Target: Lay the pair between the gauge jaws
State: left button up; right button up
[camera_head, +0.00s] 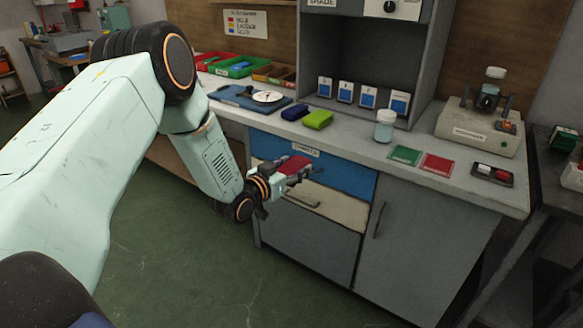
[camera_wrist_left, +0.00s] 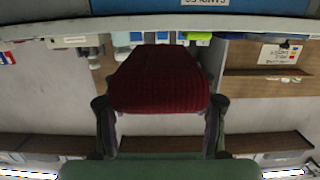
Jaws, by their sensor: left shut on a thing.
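My left gripper (camera_head: 296,176) is shut on a dark red folded pair of socks (camera_head: 294,165), in front of the blue drawer front and below the bench top. In the left wrist view the red pair (camera_wrist_left: 160,80) fills the space between the two fingers (camera_wrist_left: 160,128). A blue plate (camera_head: 236,100) with a round white dial (camera_head: 267,96) lies on the bench at the back left; it looks like the gauge, but its jaws are too small to make out. The red pair is apart from it. My right gripper is not in view.
A dark blue folded pair (camera_head: 295,112) and a green one (camera_head: 318,119) lie right of the dial. A jar (camera_head: 385,126), a green card (camera_head: 405,155), a red card (camera_head: 437,164) and a machine (camera_head: 478,130) stand farther right. The bench's front edge lies above the gripper.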

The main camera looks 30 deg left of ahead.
pick_arm(q)
jog(key=shift+s+d+r, duration=0.1)
jog(key=shift+s+d, duration=0.05)
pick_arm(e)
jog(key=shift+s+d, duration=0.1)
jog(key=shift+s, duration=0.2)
